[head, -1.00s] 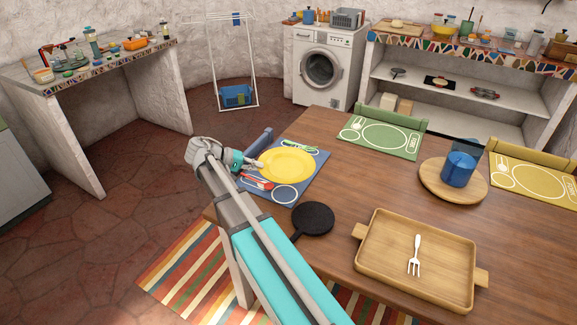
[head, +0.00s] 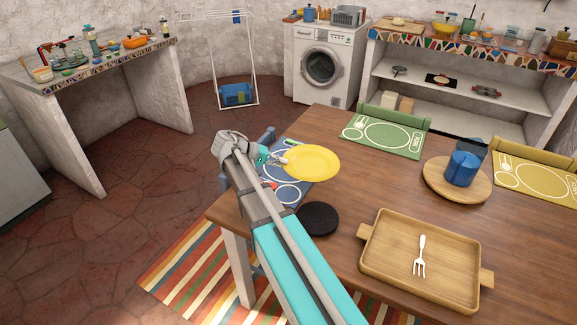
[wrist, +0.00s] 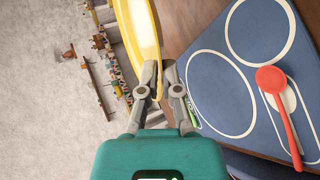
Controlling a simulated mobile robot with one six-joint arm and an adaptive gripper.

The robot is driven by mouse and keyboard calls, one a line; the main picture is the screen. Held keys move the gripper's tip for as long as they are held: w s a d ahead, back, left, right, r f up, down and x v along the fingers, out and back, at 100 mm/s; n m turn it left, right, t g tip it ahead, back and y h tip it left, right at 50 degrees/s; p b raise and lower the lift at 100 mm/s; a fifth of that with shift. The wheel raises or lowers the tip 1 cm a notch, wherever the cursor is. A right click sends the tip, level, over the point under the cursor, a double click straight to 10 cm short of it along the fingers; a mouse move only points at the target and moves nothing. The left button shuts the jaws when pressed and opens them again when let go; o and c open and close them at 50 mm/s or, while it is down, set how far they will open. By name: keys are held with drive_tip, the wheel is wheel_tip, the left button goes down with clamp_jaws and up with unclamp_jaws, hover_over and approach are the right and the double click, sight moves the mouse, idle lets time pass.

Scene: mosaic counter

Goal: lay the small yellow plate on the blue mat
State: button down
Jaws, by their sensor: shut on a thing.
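The small yellow plate (head: 313,163) is held by its left rim in my gripper (head: 283,160) in the head view. It appears raised, overlapping the right side of the blue mat (head: 287,196) and the bare wood beside it. In the wrist view, the plate (wrist: 138,32) shows nearly edge-on at the fingertips of my gripper (wrist: 161,68). The blue mat (wrist: 222,82) lies to the right there, with white outlines of round places. A red spoon-like utensil (wrist: 271,82) lies on the mat. My arm hides part of the mat in the head view.
A black round pan (head: 319,218) lies near the mat, partly behind my arm. A wooden tray (head: 378,272) holds a fork (head: 420,256). A blue cup (head: 461,169) stands on a round board (head: 436,187). A green mat (head: 352,133) lies at the back.

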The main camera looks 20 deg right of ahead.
drive_tip(key=w+a+n+t, duration=0.1)
drive_tip(key=a+n+t, duration=0.3)
drive_tip(key=a, duration=0.3)
drive_tip(key=shift+r+t+h, duration=0.4)
drive_tip(key=shift+r, duration=0.05)
drive_tip(key=w+d+f+b, duration=0.2)
drive_tip(key=w+f+b, duration=0.1)
drive_tip(key=w, duration=0.1)
drive_tip(key=w+d+f+b, duration=0.2)
drive_tip(key=w+f, duration=0.1)
drive_tip(key=w+d+f+b, duration=0.2)
drive_tip(key=w+f+b, duration=0.1)
drive_tip(key=w, duration=0.1)
drive_tip(key=shift+w+d+b, duration=0.2)
drive_tip(key=shift+w+b, duration=0.1)
drive_tip(key=shift+b, duration=0.05)
drive_tip(key=shift+f, duration=0.1)
